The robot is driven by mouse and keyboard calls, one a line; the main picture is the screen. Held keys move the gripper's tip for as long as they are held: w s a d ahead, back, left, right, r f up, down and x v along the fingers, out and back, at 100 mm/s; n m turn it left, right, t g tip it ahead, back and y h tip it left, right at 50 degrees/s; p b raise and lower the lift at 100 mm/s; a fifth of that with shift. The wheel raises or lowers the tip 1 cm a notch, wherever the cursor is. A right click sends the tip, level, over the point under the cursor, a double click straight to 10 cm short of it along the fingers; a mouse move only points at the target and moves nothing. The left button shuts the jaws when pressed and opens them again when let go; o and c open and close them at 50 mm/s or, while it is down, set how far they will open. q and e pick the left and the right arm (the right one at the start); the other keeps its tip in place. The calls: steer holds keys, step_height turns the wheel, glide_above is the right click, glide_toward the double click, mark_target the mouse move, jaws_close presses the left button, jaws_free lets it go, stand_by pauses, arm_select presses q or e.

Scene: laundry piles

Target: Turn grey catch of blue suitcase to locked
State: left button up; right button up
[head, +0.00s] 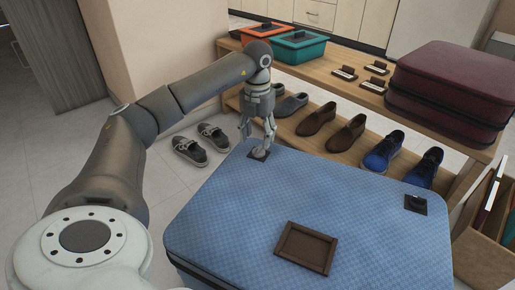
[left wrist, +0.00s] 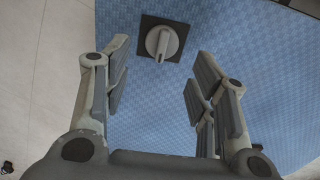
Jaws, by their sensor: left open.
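The blue suitcase (head: 235,215) lies flat in front of me. Its grey catch (head: 260,153), a round knob on a dark square plate, sits near the far left corner of the lid. The catch also shows in the left wrist view (left wrist: 163,42), with its narrow grip bar pointing roughly up and down the picture. My left gripper (head: 257,138) points down just above the catch. It is open, and the catch appears between and a little beyond its fingers in the left wrist view, with nothing gripped. My right gripper is not in view.
A black catch (head: 416,203) and a brown frame (head: 306,248) are also on the lid. Behind stands a wooden bench (head: 335,82) with shoes on its lower shelf, a maroon suitcase (head: 455,85) and teal box (head: 298,48) on top. Grey shoes (head: 190,151) lie on the floor.

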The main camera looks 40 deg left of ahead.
mark_target(257, 149)
arm_select(q)
step_height(257, 149, down, 3)
steer(key=shift+f+b, duration=0.15)
steer(key=shift+b, duration=0.55)
steer(key=shift+f+b, duration=0.45)
steer(key=shift+f, duration=0.3)
steer(key=c, duration=1)
steer(key=shift+o, duration=0.2)
